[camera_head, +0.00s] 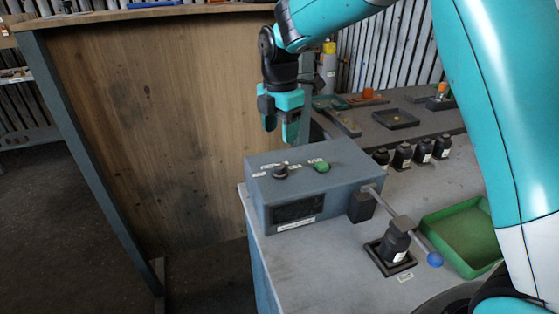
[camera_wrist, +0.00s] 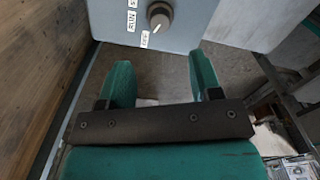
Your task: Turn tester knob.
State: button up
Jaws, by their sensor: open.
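The tester is a blue-grey box (camera_head: 316,188) on the near left corner of the grey bench. Its dark round knob (camera_head: 281,172) sits on the top face, left of a green button (camera_head: 321,166). In the wrist view the knob (camera_wrist: 159,16) shows at the top, with a pale pointer mark and labels, one reading RUN, beside it. My gripper (camera_head: 280,130) hangs above and behind the tester's top, pointing down. In the wrist view my gripper's teal fingers (camera_wrist: 160,80) are apart with nothing between them, and the knob lies beyond their tips.
A lever with a blue ball end (camera_head: 434,260) and a black part in a square holder (camera_head: 393,248) stand right of the tester. A green tray (camera_head: 466,236) is farther right. Several black parts (camera_head: 403,155) stand behind. A wooden panel (camera_head: 150,130) rises at left.

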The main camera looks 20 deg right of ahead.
aim_at(280, 165)
notch_tip(280, 165, down, 10)
jog(key=shift+r+p, duration=0.1)
jog(key=shift+p, duration=0.6)
jog(key=c, duration=0.9)
jog(key=shift+c, duration=0.2)
